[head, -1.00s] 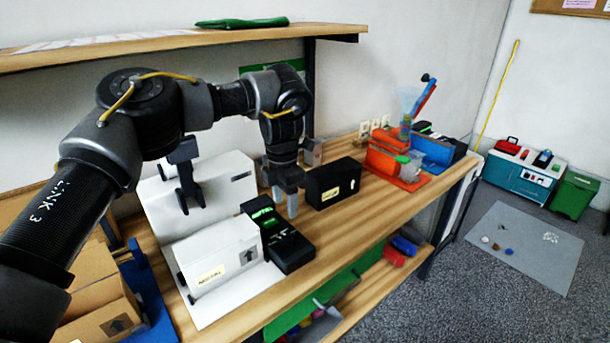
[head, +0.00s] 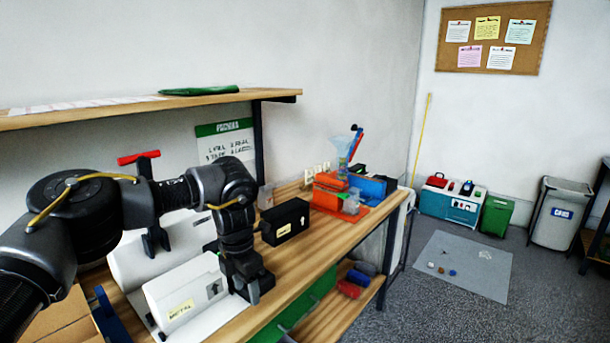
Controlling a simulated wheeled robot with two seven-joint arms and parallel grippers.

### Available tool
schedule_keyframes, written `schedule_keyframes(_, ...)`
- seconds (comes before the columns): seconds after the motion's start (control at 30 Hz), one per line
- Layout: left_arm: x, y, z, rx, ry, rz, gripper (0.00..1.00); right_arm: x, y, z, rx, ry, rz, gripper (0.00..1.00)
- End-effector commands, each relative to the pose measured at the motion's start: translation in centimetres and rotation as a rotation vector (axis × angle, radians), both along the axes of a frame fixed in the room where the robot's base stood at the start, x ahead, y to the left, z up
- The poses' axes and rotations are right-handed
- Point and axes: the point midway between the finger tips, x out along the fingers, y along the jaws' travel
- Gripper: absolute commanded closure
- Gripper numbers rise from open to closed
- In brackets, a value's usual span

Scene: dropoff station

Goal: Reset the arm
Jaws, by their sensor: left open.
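My left arm comes in from the left, bent at the elbow. Its left gripper (head: 248,288) points down in front of the bench, close to the right end of the white box labelled METAL (head: 188,292). The jaws are open, with no object visible between them. The arm and gripper hide much of the bench behind them, including most of the black device beside the white box. My right gripper is not in view.
A black box (head: 285,222) stands on the wooden bench (head: 335,238), right of my wrist. Further right is an orange and blue station (head: 345,192). A red-handled black press (head: 152,205) stands behind my arm. A shelf (head: 120,108) runs above.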

Motion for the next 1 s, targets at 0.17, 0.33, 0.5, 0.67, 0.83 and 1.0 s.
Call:
schedule_keyframes(0.17, -1.4, -3.3, -3.8, -0.06, 0.01, -0.023, 0.48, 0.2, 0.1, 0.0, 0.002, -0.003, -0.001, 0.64)
schedule_keyframes(0.33, -3.8, -7.9, -8.2, -0.161, 0.02, -0.026, 0.48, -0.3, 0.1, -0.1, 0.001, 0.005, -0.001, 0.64)
schedule_keyframes(0.5, -8.7, -15.7, -13.1, -0.369, 0.048, 0.036, 0.48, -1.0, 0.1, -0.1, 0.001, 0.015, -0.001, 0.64)
schedule_keyframes(0.67, -14.5, -24.2, -14.5, -0.676, 0.112, 0.276, 0.48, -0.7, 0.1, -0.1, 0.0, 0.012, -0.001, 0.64)
schedule_keyframes(0.83, -17.2, -28.1, -12.5, -0.962, 0.223, 0.71, 0.48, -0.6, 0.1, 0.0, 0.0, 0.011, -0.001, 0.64)
schedule_keyframes(1.0, -16.8, -25.5, -11.3, -1.142, 0.363, 1.291, 0.48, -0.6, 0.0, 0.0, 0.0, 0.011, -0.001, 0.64)
